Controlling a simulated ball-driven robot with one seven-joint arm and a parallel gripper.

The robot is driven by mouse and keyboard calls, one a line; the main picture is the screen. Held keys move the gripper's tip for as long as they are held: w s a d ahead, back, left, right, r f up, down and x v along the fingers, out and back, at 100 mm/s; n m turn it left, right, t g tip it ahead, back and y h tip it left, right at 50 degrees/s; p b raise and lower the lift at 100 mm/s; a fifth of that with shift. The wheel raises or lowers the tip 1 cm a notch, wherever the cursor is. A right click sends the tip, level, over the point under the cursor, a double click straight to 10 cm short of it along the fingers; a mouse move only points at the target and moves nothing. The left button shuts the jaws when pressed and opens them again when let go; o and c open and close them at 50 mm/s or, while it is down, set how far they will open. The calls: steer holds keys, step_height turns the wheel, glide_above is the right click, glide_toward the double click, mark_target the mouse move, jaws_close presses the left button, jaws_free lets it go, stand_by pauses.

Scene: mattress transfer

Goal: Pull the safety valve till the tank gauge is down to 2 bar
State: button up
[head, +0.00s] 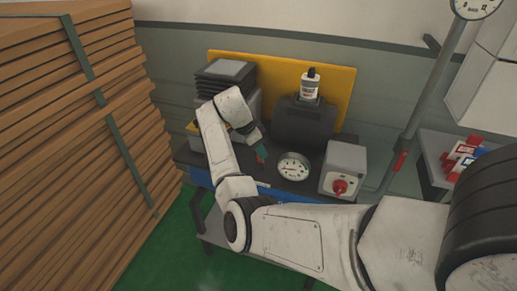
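The compressor's blue tank (290,197) shows in a narrow strip under its dark top plate. A round white-faced gauge (293,167) stands on the plate; its needle reading is too small to make out. My arm reaches over from the right and bends down, with my gripper (261,152) just left of the gauge, above the plate. A small red part shows at the fingertips; I cannot tell if it is the safety valve or if the fingers touch it. The finger gap is too small to judge.
A grey box with a red knob (340,187) stands right of the gauge. A dark housing (303,125) with a bottle (310,85) on top is behind. Stacked boards (60,130) fill the left. A pole with another gauge (476,5) and a side table (432,150) are at right.

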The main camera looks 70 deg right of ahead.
steer(key=shift+o, duration=1.3)
steer(key=b+v, duration=0.1)
steer(key=v, duration=0.9)
steer(key=shift+r+b, duration=0.35)
steer(key=shift+r, duration=0.05)
steer(key=shift+w, duration=0.1)
